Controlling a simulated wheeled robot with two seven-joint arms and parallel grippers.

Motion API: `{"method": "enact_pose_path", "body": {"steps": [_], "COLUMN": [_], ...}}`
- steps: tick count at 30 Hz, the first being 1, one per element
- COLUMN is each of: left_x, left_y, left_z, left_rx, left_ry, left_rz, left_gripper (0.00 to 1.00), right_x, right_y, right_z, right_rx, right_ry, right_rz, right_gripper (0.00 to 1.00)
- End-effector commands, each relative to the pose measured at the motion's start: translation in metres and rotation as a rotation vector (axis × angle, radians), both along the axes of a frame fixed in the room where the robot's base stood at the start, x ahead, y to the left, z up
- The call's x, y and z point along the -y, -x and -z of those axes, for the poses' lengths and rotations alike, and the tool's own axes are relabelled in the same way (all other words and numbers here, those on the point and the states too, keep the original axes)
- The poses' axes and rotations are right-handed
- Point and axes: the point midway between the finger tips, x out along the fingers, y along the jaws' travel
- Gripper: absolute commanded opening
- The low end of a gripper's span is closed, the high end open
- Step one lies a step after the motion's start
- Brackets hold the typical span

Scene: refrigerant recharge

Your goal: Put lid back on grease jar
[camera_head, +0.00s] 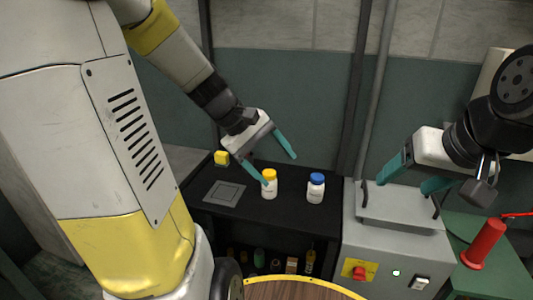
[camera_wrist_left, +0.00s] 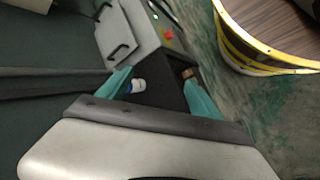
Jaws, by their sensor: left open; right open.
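No separate lid or clearly identifiable open grease jar shows. Two white containers stand upright on the black table: one with a yellow cap (camera_head: 269,188) and one with a blue cap (camera_head: 316,190). My left gripper (camera_head: 280,170) is open and empty, over the table by the yellow-capped container; one fingertip overlaps that container's left edge in the picture, and contact cannot be told. In the left wrist view, a white container (camera_wrist_left: 138,87) shows between the open fingers. My right gripper (camera_head: 403,184) is open and empty above the grey metal box at the right.
The black table (camera_head: 235,215) has a grey square plate (camera_head: 225,193) at its left and a small yellow object (camera_head: 221,158) behind. The grey box (camera_head: 395,235) carries a handle and red switch. A red cylinder (camera_head: 484,243) stands on a green surface. Several small items fill the lower shelf.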

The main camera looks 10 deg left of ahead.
Motion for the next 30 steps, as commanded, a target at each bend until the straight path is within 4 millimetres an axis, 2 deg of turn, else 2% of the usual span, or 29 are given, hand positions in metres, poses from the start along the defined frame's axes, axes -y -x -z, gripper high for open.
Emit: {"method": "enact_pose_path", "body": {"steps": [1,6,12,18,30], "left_x": [0.003,0.001,-0.009,-0.017,-0.019], "left_y": [0.013,0.051,0.081,0.094,0.096], "left_z": [-0.010,-0.034,-0.054,-0.064,-0.066], "left_rx": [0.060,0.250,0.448,0.556,0.575], "left_ry": [-0.063,-0.282,-0.500,-0.618,-0.642], "left_rz": [0.067,0.277,0.459,0.544,0.561], "left_gripper": [0.74,0.74,0.74,0.74,0.74], "right_x": [0.000,0.000,0.000,0.000,0.000], "right_y": [0.000,0.000,0.000,0.000,0.000], "right_z": [0.000,0.000,0.000,0.000,0.000], "right_rx": [0.000,0.000,0.000,0.000,0.000], "right_ry": [0.000,0.000,0.000,0.000,0.000], "right_rz": [0.000,0.000,0.000,0.000,0.000], "right_gripper": [0.69,0.69,0.69,0.69,0.69]}}
